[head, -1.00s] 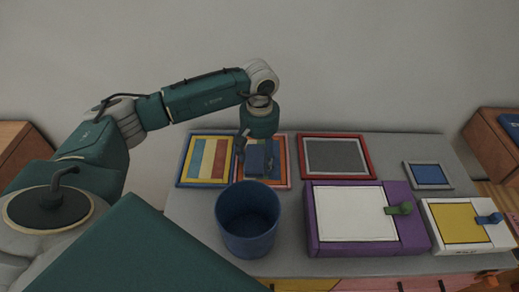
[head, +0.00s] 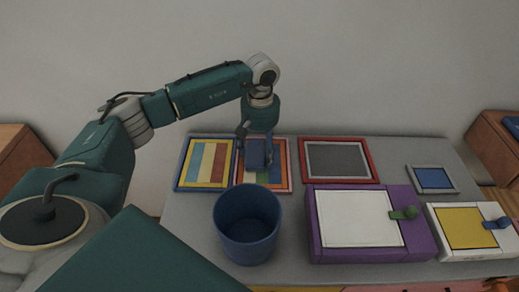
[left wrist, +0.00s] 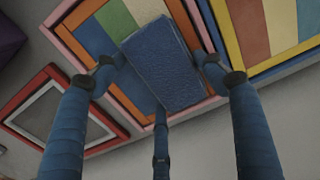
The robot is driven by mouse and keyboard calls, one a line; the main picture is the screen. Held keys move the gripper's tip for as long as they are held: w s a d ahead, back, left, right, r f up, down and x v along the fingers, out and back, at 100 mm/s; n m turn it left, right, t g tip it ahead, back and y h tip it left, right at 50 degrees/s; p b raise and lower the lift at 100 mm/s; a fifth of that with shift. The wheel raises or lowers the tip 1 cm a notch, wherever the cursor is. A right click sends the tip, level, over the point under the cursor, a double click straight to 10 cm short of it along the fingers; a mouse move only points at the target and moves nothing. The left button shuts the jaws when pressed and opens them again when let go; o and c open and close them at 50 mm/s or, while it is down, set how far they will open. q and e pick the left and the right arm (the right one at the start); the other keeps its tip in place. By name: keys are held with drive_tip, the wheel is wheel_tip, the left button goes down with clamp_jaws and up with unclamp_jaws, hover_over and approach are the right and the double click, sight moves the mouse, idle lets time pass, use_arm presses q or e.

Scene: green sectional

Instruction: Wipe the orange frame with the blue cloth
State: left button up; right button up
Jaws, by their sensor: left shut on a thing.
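The orange frame (head: 288,180) lies on the grey table, with coloured stripes inside it; it also shows in the left wrist view (left wrist: 60,38). My left gripper (head: 257,148) is above it, fingers pointing down. The gripper is shut on the blue cloth (left wrist: 163,64), a folded block that also shows in the head view (head: 256,155). The cloth covers part of the striped inside. Whether it touches the surface cannot be told. My right gripper is not in view.
A yellow-rimmed frame (head: 181,174) lies close on the left, a red frame (head: 374,165) on the right. A blue bin (head: 247,240) stands in front. A purple box (head: 425,231), a white box (head: 440,250) and a small grey frame (head: 451,182) are farther right.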

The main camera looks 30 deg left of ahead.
use_arm(q)
drive_tip(key=shift+s+d+f, duration=0.1)
drive_tip(key=shift+s+d, duration=0.35)
drive_tip(key=shift+s, duration=0.3)
drive_tip(key=shift+r+p, duration=1.5)
drive_tip(key=shift+r, duration=0.8)
drive_tip(key=shift+w+r+p, duration=0.1)
drive_tip(key=shift+r+p, duration=1.1)
drive_tip(key=shift+r, duration=1.05)
